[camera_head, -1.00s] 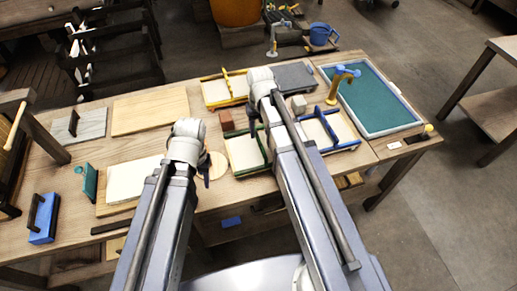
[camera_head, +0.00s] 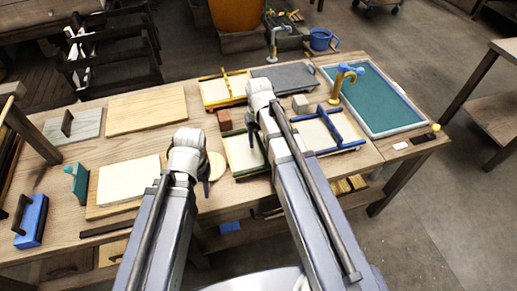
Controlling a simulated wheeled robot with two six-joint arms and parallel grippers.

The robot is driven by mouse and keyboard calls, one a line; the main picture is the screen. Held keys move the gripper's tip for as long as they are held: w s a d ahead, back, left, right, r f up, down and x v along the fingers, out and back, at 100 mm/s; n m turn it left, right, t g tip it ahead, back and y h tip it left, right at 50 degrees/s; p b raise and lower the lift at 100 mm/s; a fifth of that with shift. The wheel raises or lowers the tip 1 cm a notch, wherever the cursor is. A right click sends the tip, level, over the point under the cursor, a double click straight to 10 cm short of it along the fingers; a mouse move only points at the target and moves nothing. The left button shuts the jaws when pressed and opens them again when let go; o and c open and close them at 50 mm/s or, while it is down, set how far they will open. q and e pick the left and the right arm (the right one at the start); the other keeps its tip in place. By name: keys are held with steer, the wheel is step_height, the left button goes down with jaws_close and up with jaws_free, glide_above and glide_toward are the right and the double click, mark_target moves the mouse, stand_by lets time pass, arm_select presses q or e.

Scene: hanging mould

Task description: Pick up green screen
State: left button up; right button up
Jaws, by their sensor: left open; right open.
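A green-framed screen (camera_head: 237,162) with a pale panel and a dark green crossbar lies on the wooden bench near its front edge, between my two arms. My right arm covers its right part. My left gripper (camera_head: 205,182) is open, to the left of this screen and above the bench; its fingers are small and dark. My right gripper (camera_head: 252,120) is open and over the screen's far side, partly hidden by its own wrist. Neither gripper visibly holds anything.
A blue-framed screen (camera_head: 348,146) lies to the right, a yellow-framed one (camera_head: 215,92) behind. A reddish block (camera_head: 224,120), a grey block (camera_head: 300,104) and a round wooden disc (camera_head: 217,165) lie close by.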

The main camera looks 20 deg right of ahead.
mark_target(259, 137)
steer(key=shift+c, duration=0.3)
jaws_close()
arm_select(q)
steer(key=shift+r, duration=0.1)
arm_select(e)
steer(key=shift+r, duration=0.1)
arm_select(q)
step_height(259, 137, up, 10)
steer(key=p, duration=1)
arm_select(e)
step_height(259, 137, up, 10)
steer(key=shift+f, duration=0.1)
